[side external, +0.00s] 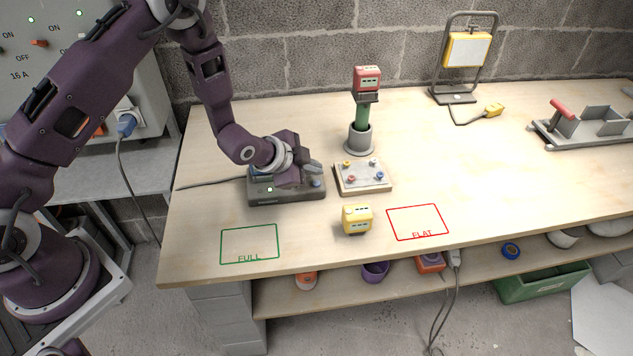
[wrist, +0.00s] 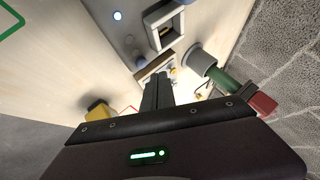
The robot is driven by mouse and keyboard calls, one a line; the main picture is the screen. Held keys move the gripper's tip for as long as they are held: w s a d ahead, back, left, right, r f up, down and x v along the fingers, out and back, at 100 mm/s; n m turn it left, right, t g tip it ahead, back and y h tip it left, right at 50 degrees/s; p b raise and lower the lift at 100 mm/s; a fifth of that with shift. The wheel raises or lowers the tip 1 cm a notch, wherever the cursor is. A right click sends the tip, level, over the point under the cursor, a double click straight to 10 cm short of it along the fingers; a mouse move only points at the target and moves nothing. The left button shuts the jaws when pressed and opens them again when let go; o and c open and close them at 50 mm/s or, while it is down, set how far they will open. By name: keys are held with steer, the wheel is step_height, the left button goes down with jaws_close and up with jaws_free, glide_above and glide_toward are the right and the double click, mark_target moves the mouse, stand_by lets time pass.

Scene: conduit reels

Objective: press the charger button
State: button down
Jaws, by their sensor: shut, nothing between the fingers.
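The charger (side external: 285,199) is a dark grey box on the bench, left of the middle. A small pale light (side external: 270,189) glows on its front; a lit spot also shows in the wrist view (wrist: 117,15). A round bluish button (side external: 317,183) sits at its right end. In the wrist view the charger (wrist: 128,38) is at the top, with an open bay. My gripper (side external: 315,165) is shut and empty, with its fingertips just above the charger's right end. I cannot tell whether they touch it. My gripper and wrist hide part of the charger's top.
A yellow battery (side external: 357,219) stands between the green FULL outline (side external: 250,244) and the red FLAT outline (side external: 417,222). A terminal board (side external: 362,178) is close right of the charger. Behind it, a red-topped green tool (side external: 366,84) stands in a grey holder (side external: 359,141).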

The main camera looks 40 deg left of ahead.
steer(key=shift+f, duration=0.55)
stand_by(1.6)
steer(key=shift+f, duration=0.4)
steer(key=shift+f, duration=0.4)
stand_by(0.5)
steer(key=shift+r, duration=0.8)
step_height(320, 180, up, 5)
stand_by(0.5)
